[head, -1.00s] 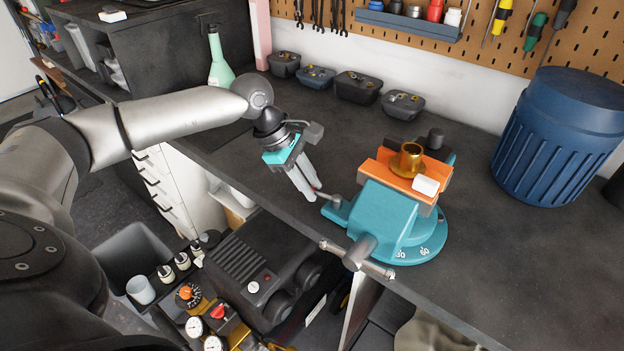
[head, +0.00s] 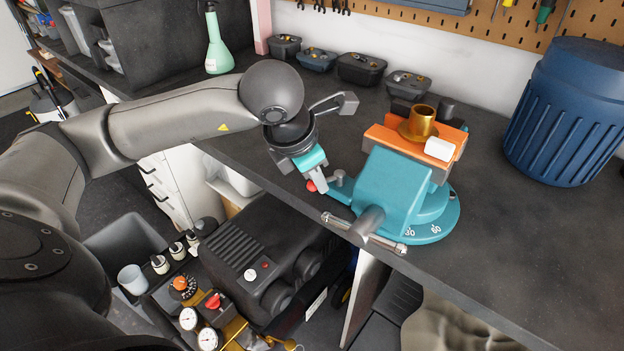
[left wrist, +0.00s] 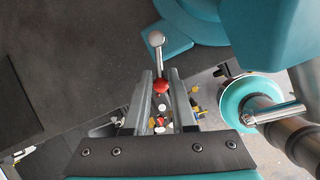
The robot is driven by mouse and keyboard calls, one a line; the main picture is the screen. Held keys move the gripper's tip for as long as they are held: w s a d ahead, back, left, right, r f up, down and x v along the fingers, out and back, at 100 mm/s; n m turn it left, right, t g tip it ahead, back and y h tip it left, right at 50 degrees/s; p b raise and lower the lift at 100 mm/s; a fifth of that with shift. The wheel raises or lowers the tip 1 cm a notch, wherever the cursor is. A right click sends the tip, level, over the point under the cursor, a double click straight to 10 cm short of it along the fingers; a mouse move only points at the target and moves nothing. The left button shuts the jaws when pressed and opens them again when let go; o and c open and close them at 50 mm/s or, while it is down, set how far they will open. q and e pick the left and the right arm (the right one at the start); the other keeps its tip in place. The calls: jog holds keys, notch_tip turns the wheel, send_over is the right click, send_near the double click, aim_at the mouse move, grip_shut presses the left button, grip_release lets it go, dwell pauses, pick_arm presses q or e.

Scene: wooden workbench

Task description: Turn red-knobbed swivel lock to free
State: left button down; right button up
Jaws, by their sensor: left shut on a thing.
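The swivel lock is a short metal lever with a red knob (head: 311,186) at the left foot of the teal vise (head: 392,190). In the left wrist view the red knob (left wrist: 160,86) sits between the fingertips, and the bare metal lever (left wrist: 157,55) runs from it up to the teal base lug (left wrist: 166,42). My left gripper (head: 318,203) is shut on the red knob, at the bench's front edge; its fingers (left wrist: 160,88) flank the knob in the left wrist view. The fingers partly hide the knob in the head view. My right gripper is not in view.
The vise's orange jaws (head: 388,137) hold a brass flanged part (head: 420,125), with a white block (head: 439,149) beside it. The vise's handle bar (head: 340,223) sticks out over the bench edge. A blue bin (head: 568,115) stands right; small dark trays (head: 360,69) line the wall.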

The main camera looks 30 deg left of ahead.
pick_arm(q)
jog(key=shift+s+d+n+y+b, duration=0.1)
jog(key=shift+d+n+y+b, duration=0.35)
jog(key=shift+n, duration=0.5)
jog(key=shift+s+d+n+y+b, duration=0.1)
jog(key=shift+d+n+y+b, duration=0.1)
jog(key=shift+d+n+y, duration=0.55)
jog(key=shift+a+n+h, duration=0.2)
jog(key=shift+n+h, duration=0.1)
jog(key=c, duration=0.8)
grip_release()
jog(key=shift+p+v, duration=3.1)
jog(key=shift+v, duration=4.5)
jog(key=shift+w, duration=0.1)
